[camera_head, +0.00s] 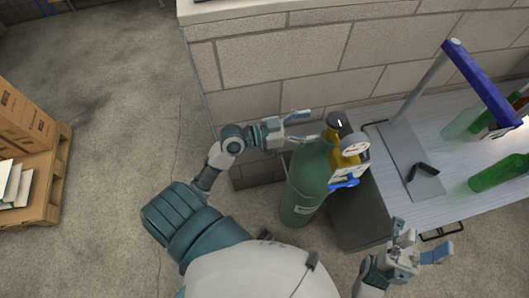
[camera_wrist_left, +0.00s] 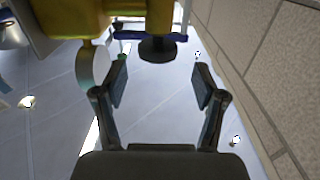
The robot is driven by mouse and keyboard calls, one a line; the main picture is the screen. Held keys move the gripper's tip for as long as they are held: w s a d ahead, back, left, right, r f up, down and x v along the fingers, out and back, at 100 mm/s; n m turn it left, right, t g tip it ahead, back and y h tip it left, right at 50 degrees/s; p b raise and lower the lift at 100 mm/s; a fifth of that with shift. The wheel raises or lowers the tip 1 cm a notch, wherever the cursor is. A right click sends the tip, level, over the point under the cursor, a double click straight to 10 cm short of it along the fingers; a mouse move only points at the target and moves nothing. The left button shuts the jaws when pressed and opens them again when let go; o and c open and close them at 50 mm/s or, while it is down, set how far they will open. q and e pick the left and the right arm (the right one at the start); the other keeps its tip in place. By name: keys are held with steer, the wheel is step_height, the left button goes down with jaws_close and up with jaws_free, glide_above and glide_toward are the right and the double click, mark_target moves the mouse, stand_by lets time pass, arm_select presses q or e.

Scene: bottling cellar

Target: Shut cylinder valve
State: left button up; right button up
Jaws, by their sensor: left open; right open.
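A green gas cylinder (camera_head: 305,185) stands beside the table, with a yellow valve (camera_head: 335,135) on top. The valve carries a black knob (camera_head: 338,120), a round gauge (camera_head: 355,145) and a blue lever (camera_head: 344,183). My left gripper (camera_head: 313,126) is open and empty, just left of the knob, with its fingers pointing at it. In the left wrist view the knob (camera_wrist_left: 158,48) hangs from the yellow valve (camera_wrist_left: 75,15), between and slightly above the open fingertips, apart from both. My right gripper (camera_head: 424,240) is open and empty, right of the cylinder near the table's front edge.
A table (camera_head: 440,195) at the right holds green bottles (camera_head: 498,173), a black angled object (camera_head: 423,169) and a blue-topped lamp frame (camera_head: 480,80). A block wall (camera_head: 280,65) runs behind the cylinder. Boxes on a pallet (camera_head: 45,190) stand far left; the floor between is clear.

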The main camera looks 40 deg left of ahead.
arm_select(q)
steer(key=p+v, duration=0.4)
steer(key=v, duration=0.3)
steer(key=w+a+f+n+y, duration=0.2)
steer(key=w+a+f+n, duration=0.1)
steer(key=f, duration=0.4)
steer(key=w+a+f+n+y, duration=0.2)
steer(key=w+a+f+y, duration=0.15)
steer(key=f, duration=0.35)
steer(key=s+a+f+n+g+y+p, duration=0.1)
steer(key=f, duration=0.7)
steer(key=s+a+f+n+g+y, duration=0.1)
steer(key=a+f+g, duration=0.1)
steer(key=f, duration=0.7)
steer(key=shift+a+f+n+y+p, duration=0.2)
steer(key=shift+f+n+y+p, duration=0.1)
steer(key=shift+n+y+p, duration=0.1)
steer(key=shift+s, duration=0.15)
